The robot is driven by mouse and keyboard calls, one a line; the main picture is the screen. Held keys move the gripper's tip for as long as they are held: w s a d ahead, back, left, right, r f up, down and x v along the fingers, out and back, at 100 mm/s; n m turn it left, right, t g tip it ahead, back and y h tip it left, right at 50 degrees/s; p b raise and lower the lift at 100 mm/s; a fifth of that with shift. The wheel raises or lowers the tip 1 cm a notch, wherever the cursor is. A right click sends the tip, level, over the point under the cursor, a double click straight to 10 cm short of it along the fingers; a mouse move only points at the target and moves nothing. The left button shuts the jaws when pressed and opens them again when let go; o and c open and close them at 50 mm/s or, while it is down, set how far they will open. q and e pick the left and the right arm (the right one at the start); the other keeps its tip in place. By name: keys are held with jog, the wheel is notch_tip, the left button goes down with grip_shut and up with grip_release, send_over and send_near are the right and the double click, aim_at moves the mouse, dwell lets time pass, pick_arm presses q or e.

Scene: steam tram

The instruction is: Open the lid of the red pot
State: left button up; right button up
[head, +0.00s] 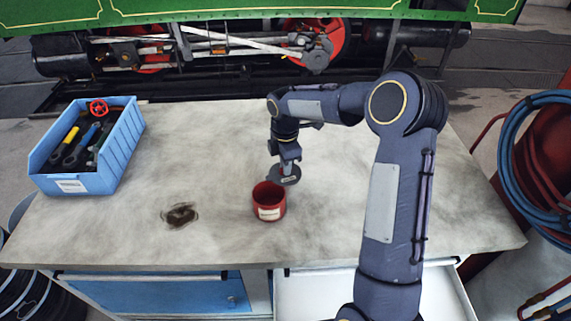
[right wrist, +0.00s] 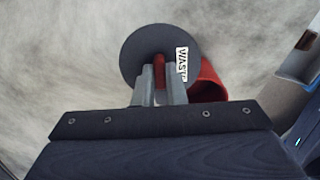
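The red pot (head: 268,207) stands upright on the worktop, with its top uncovered and a pale label on its front. Its dark round lid (head: 285,178) is off the opening, just behind and to the right of the pot. My right gripper (head: 286,163) is shut on the lid's red knob. In the right wrist view the lid (right wrist: 140,48) carries a white label and partly hides the red pot (right wrist: 208,86). The right gripper's fingers (right wrist: 160,78) close around the knob there. I cannot tell whether the lid touches the pot or worktop. My left gripper is not in view.
A blue bin (head: 120,150) of tools stands at the worktop's left. A dark stain (head: 181,215) marks the worktop (head: 215,140) left of the pot. An open drawer (head: 315,295) juts out below the front edge. The middle and back of the worktop are clear.

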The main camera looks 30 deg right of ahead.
jog(key=o, duration=0.4)
jog(key=shift+o, duration=0.2)
jog(key=shift+r+b, duration=0.4)
jog(key=shift+r, duration=3.55)
jog(key=s+a+r+m+t+y, duration=0.1)
jog(key=s+r+m, duration=0.3)
jog(key=s, duration=0.3)
jog(key=s+a+r+m+t, duration=0.1)
jog(key=s+r+m, duration=0.25)
jog(key=s, duration=0.35)
jog(key=s+a+f+m+t+y, duration=0.1)
jog(key=s+a+f+m, duration=0.1)
jog(key=s+m, duration=0.3)
jog(key=s+a+f+m+t+y, duration=0.1)
jog(key=s+a+f+m+t, duration=0.1)
jog(key=s+m, duration=0.4)
jog(key=s+a, duration=0.1)
jog(key=s, duration=0.3)
jog(key=shift+s+a+f+t+y, duration=0.3)
jog(key=shift+s+f+y, duration=0.05)
jog(key=shift+s+y, duration=0.05)
